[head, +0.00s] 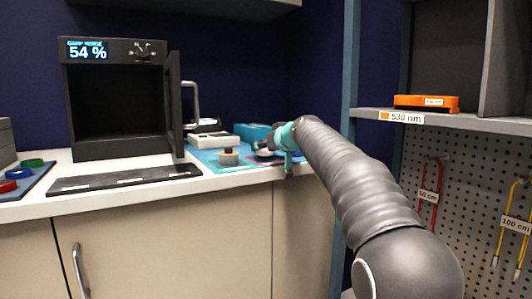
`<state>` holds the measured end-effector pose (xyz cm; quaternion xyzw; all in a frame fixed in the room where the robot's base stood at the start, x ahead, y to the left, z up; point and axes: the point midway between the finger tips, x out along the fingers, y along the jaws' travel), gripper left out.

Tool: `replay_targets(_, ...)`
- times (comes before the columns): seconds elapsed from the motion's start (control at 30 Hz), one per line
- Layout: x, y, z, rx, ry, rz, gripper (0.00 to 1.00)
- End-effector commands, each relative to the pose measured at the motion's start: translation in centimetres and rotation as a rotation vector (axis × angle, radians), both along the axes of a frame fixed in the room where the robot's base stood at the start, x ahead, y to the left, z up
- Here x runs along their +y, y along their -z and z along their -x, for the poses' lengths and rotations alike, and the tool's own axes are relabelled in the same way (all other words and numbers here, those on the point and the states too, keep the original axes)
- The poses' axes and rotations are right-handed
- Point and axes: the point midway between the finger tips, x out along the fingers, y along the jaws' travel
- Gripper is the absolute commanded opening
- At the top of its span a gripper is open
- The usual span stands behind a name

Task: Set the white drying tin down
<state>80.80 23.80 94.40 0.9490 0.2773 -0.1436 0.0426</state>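My arm reaches from the lower right over the counter. My gripper (277,143), with teal parts, is above the right end of the worktop, close to the blue mat (208,156). A small pale, rounded thing (264,152) shows just left of the gripper; it may be the white drying tin, but it is too small to be sure. The gripper partly covers this spot, so I cannot tell whether its fingers touch or hold the thing.
A dark box with an open door (175,105) and a "54 %" display stands on the counter (110,192). A grey and orange round piece (229,157), a white device (212,140) and a teal box (252,132) are near the gripper. A shelf (450,122) stands right.

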Motion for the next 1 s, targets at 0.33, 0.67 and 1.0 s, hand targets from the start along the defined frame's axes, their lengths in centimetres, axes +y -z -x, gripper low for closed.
replay_targets(0.33, -0.03, 1.13, 0.04, -0.002, 0.001, -0.001, 0.23)
replay_targets(0.67, -0.03, 1.43, 0.02, -0.001, 0.001, 0.000, 0.83)
replay_targets(1.0, -0.03, 1.21, 0.03, -0.001, 0.001, 0.000, 0.83)
